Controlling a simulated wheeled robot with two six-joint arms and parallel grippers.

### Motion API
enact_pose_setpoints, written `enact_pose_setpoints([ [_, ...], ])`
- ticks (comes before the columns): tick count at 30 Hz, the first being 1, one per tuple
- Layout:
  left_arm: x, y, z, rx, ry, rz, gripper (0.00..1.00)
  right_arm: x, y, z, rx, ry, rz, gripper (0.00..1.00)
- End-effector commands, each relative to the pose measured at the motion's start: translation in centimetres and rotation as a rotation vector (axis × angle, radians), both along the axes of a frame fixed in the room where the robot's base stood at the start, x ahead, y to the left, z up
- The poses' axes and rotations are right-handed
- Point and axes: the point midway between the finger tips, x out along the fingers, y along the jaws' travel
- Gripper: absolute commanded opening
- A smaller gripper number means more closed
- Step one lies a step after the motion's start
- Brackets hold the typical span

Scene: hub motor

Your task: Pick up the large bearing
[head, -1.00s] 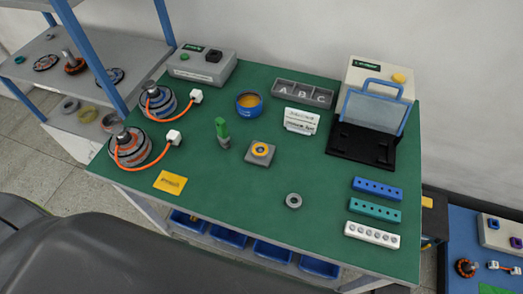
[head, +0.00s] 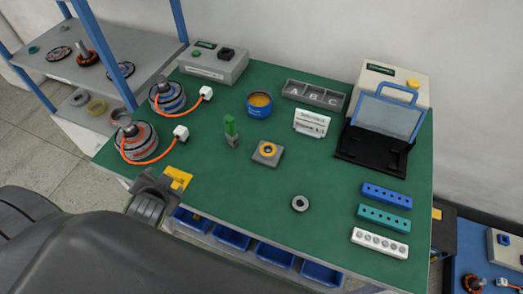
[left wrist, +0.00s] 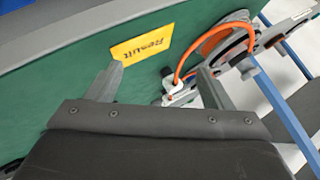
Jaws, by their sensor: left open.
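A grey ring-shaped bearing (head: 300,203) lies flat and alone on the green mat, right of centre toward the front edge. I take it as the large bearing; a grey block with a yellow-ringed round part (head: 267,153) sits behind it. My left gripper (head: 160,180) is at the front left table edge by the yellow card, well left of the bearing. In the left wrist view its two fingers (left wrist: 160,77) are spread and empty, facing the yellow card (left wrist: 142,46) and an orange cable. The bearing is not visible in that view. My right gripper is not in view.
Two motors (head: 138,140) with orange cables stand at the left. A green-topped part (head: 230,128), a blue cup (head: 259,103) and a white sign (head: 311,122) stand mid-table. Blue, teal and white hole blocks (head: 380,243) lie at the right. The mat around the bearing is clear.

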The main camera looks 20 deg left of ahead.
Motion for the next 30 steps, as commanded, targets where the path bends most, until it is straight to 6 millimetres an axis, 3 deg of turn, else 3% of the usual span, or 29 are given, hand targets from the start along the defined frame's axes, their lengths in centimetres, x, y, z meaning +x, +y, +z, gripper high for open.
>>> enact_pose_setpoints([
  [4, 4.2, 2.2, 4.1, 0.291, -0.152, -0.16, 0.74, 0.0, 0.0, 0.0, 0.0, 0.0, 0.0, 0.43],
  [8, 7.8, 2.4, 8.8, 0.62, -0.29, -0.356, 0.74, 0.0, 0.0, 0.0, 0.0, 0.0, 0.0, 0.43],
  [12, 10.8, 0.4, 13.1, 0.992, -0.409, -0.6, 0.74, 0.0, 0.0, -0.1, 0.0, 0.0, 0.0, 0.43],
  [16, 12.4, -3.0, 15.3, 1.338, -0.487, -0.854, 0.74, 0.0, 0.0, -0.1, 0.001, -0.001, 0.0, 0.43],
  [20, 12.9, -6.6, 15.2, 1.673, -0.532, -1.135, 0.74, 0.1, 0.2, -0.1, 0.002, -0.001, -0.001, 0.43],
  [24, 12.6, -9.3, 12.6, 1.998, -0.536, -1.467, 0.74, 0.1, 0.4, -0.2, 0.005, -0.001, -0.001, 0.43],
  [30, 11.3, -9.6, 7.7, 2.293, -0.48, -1.897, 0.74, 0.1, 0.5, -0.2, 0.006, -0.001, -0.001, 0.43],
])
